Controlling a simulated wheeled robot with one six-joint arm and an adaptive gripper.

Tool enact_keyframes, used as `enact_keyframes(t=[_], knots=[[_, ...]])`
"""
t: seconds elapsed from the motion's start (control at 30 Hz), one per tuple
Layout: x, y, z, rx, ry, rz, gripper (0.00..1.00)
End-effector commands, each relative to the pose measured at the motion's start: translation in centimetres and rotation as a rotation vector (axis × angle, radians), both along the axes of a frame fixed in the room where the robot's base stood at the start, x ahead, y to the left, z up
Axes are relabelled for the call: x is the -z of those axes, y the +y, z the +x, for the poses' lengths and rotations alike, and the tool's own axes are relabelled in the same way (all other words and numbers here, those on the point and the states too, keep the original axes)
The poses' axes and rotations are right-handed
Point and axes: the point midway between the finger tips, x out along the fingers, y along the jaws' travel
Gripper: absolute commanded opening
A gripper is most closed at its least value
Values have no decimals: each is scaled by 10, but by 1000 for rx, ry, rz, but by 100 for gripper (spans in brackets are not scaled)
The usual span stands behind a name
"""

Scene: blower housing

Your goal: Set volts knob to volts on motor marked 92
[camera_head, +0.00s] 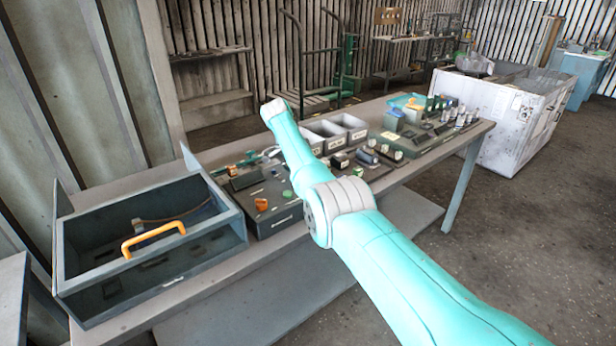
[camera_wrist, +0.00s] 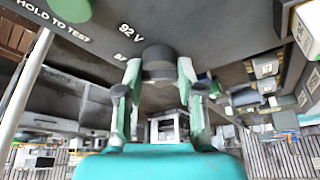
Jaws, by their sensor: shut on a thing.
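In the wrist view, my gripper (camera_wrist: 158,76) has its two fingers on either side of a dark round knob (camera_wrist: 158,55) on a dark panel (camera_wrist: 215,25). It is shut on this knob. The white marking "92 V" (camera_wrist: 130,32) is printed beside the knob, with a partly hidden number below it. Where the knob's pointer stands cannot be told. In the head view, the panel box (camera_head: 275,222) is on the bench, and my arm hides my gripper and the knob. Small dark cylinders (camera_head: 366,155) lie on the bench beyond; no 92 mark is readable on them.
A green button (camera_wrist: 70,8) sits by the words "HOLD TO TEST" on the panel. In the head view, an open grey case with an orange handle (camera_head: 153,240) stands at left. Grey bins (camera_head: 350,125) and a parts board (camera_head: 430,135) stand at right.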

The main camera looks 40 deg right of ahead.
Motion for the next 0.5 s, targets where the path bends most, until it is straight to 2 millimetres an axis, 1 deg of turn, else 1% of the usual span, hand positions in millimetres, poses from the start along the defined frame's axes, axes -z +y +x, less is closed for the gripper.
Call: enact_keyframes(t=[0.3, 0.33, 0.37, 0.4, 0.5], knots=[[2, 1, 0, -1, 2, 2, 3], [2, 1, 0, -1, 2, 2, 45], [2, 1, 0, -1, 2, 2, 53], [2, 1, 0, -1, 2, 1, 63], [1, 1, 0, -1, 1, 1, 63]])
